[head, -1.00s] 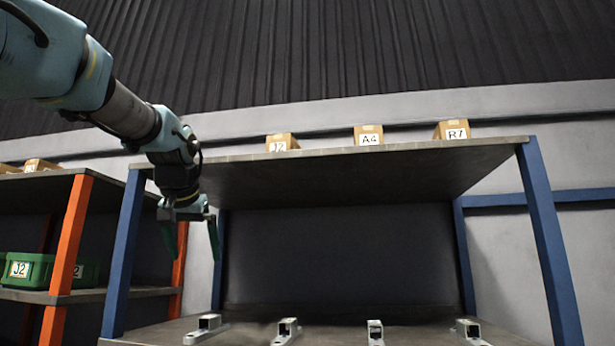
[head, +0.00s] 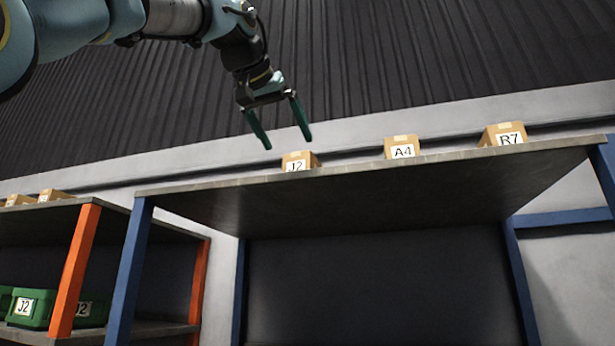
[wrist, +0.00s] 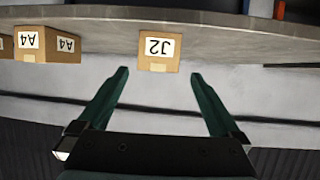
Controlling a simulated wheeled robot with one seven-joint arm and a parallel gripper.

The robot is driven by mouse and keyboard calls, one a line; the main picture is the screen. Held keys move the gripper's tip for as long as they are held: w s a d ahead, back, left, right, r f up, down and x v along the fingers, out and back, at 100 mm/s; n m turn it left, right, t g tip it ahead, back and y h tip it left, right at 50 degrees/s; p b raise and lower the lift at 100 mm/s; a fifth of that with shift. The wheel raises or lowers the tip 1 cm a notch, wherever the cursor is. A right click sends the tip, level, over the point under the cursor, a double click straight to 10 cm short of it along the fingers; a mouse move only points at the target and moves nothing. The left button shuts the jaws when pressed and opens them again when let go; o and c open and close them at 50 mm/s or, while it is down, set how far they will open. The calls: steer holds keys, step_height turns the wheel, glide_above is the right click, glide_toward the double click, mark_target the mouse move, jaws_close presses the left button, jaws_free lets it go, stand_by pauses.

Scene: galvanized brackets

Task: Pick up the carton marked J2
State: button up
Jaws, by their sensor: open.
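The carton marked J2 (head: 298,161) is a small tan box with a white label, on the top shelf of the blue-post rack; its lower edge is hidden by the shelf edge in the head view. In the wrist view the J2 carton (wrist: 158,50) appears upside down, beyond the fingertips and roughly midway between them. My gripper (head: 289,142) is open, with green fingers pointing down, above the carton in the head picture. In the wrist view my gripper (wrist: 158,72) holds nothing, and the fingers look apart from the carton.
Cartons marked A4 (head: 402,148) and R7 (head: 503,134) stand to the right on the same shelf (head: 370,185). Free shelf separates them from J2. An orange-post rack at left holds more cartons (head: 50,195) on top and green bins (head: 32,307) below, one also labelled J2.

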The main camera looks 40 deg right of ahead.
mark_target(295, 156)
steer(key=p+x, duration=0.1)
steer(key=x, duration=0.4)
steer(key=shift+r, duration=0.1)
steer(key=x, duration=0.1)
steer(key=p+x, duration=0.1)
steer(key=x, duration=0.1)
steer(key=p+x, duration=0.1)
steer(key=shift+d+r, duration=0.2)
steer(key=shift+d, duration=0.15)
steer(key=shift+w+d+f, duration=0.2)
steer(key=shift+d, duration=0.1)
steer(key=c, duration=1.3)
steer(key=shift+c, duration=0.6)
steer(key=shift+a+r, duration=0.1)
steer(key=shift+r, duration=0.05)
